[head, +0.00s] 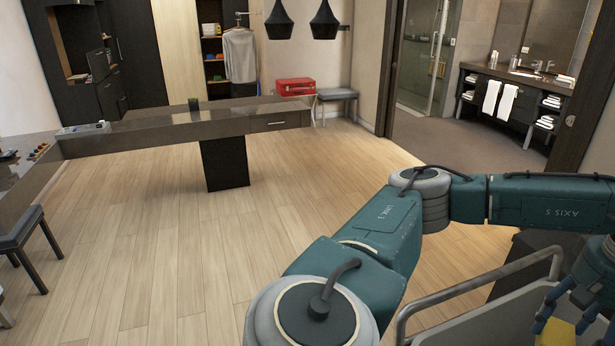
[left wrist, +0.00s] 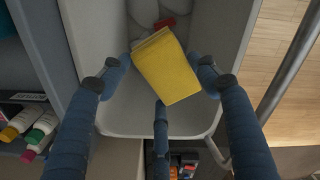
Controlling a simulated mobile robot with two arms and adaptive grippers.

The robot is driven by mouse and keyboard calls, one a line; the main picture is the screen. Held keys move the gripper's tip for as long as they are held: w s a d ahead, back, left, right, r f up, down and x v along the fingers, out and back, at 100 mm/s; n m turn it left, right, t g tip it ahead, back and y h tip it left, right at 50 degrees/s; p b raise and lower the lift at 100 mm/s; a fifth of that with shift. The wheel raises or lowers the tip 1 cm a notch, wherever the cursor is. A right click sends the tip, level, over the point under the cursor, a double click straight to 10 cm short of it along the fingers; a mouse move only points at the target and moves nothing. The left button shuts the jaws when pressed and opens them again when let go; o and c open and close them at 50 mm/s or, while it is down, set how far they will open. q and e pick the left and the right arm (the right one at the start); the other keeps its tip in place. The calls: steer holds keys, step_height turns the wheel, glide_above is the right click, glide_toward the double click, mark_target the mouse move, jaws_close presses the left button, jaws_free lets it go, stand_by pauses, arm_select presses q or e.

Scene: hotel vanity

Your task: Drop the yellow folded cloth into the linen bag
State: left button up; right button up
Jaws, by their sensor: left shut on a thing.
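The yellow folded cloth (left wrist: 168,66) is in the middle of the left wrist view, over the inside of the linen bag. My left gripper (left wrist: 163,78) has its dark blue fingers around the cloth and is shut on it. The pale grey linen bag (left wrist: 85,32) is open at the top below them, with its rim running across the lower part of that view. In the head view my left gripper (head: 575,308) is at the bottom right, with a bit of the yellow cloth (head: 553,334) showing. My right gripper is not in view.
A metal rail (head: 500,272) runs around the cart top in the head view. Several bottles (left wrist: 34,126) stand to the left of the bag in the left wrist view. A small red thing (left wrist: 165,22) shows just behind the cloth. The wooden floor (head: 170,260) is mostly clear.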

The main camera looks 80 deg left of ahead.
arm_select(q)
step_height(320, 180, down, 2)
steer(key=shift+f+b, duration=0.1)
steer(key=shift+b, duration=0.3)
steer(key=shift+s, duration=0.1)
steer(key=o, duration=1.1)
steer(key=shift+r, duration=0.2)
step_height(320, 180, up, 12)
